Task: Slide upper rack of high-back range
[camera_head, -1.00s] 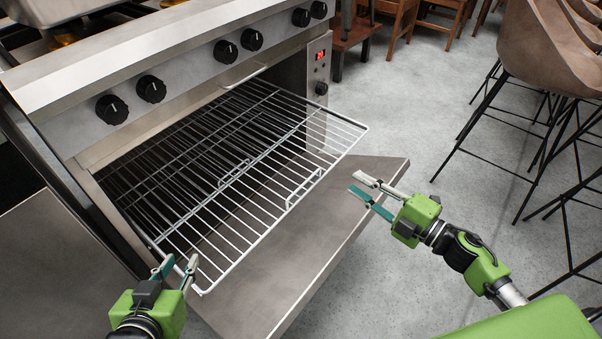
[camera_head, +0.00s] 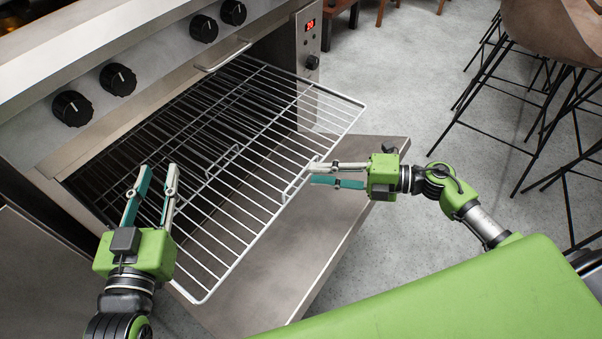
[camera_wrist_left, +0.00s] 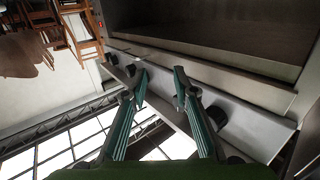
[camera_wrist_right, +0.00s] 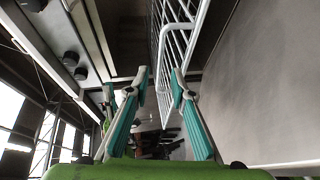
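The high-back range (camera_head: 155,65) stands at the upper left with its oven door (camera_head: 325,215) lowered flat. The upper rack (camera_head: 235,235), a pale wire grid, sticks well out of the oven above the door. It has a small raised wire loop at its front edge. My right gripper (camera_head: 311,174) is open, its fingertips at that loop. In the right wrist view the rack's wires (camera_wrist_right: 178,35) lie just beyond the parted fingertips; I cannot tell whether they touch. My left gripper (camera_head: 158,178) is open and empty near the rack's left side. It also shows open in the left wrist view (camera_wrist_left: 158,75).
Several black knobs (camera_head: 118,80) and a bar handle (camera_head: 222,57) line the range front. Bar stools (camera_head: 555,40) stand at the upper right. The grey floor (camera_head: 400,80) between is clear.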

